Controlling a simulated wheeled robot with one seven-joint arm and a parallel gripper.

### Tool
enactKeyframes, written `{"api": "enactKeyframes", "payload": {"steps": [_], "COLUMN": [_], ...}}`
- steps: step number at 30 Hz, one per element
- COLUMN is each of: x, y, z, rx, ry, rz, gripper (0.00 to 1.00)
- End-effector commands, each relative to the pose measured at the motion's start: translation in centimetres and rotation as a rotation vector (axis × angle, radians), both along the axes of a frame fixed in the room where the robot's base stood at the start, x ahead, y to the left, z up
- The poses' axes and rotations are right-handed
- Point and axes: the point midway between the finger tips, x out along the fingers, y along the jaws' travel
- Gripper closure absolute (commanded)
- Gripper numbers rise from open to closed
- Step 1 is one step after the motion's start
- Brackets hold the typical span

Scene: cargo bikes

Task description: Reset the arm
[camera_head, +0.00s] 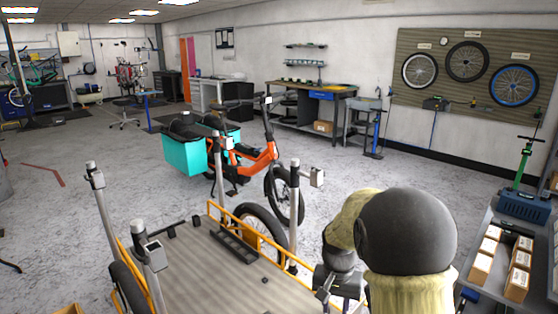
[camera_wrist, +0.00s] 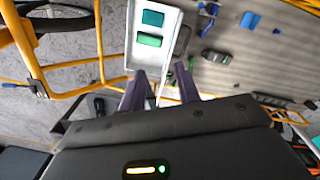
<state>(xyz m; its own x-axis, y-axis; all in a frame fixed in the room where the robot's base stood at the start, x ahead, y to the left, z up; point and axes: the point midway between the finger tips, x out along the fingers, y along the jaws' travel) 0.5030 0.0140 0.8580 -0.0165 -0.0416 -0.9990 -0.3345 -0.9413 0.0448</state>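My gripper (camera_wrist: 161,76) shows in the wrist view with its two dark fingers apart and nothing seen between them. The fingers point toward a white tray (camera_wrist: 130,38) holding a teal block (camera_wrist: 152,18) and a green block (camera_wrist: 149,40). I cannot tell whether the fingertips touch the tray. In the head view my arm, with a dark round joint and a pale yellow cover, reaches over the right side of the cargo bike bed (camera_head: 200,268). My gripper there is partly hidden by the arm.
Yellow rails (camera_head: 290,259) and grey posts (camera_head: 294,215) edge the bed close to my arm. A workbench (camera_head: 500,262) with several small boxes stands at the right. An orange bike (camera_head: 258,162) stands beyond. Floor at the left (camera_head: 80,220) is mostly clear.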

Motion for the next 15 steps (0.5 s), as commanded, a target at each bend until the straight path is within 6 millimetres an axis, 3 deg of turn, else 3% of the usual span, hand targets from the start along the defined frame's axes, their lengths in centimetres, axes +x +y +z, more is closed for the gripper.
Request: {"api": "enactKeyframes", "payload": {"steps": [6,15], "x": [-6.5,-12.8], "y": [-1.0,-1.4], "z": [1.2,1.4], "rx": [0.026,0.017], "ry": [-0.103,-0.198], "rz": [0.141,0.280], "gripper": [0.68,0.68]}}
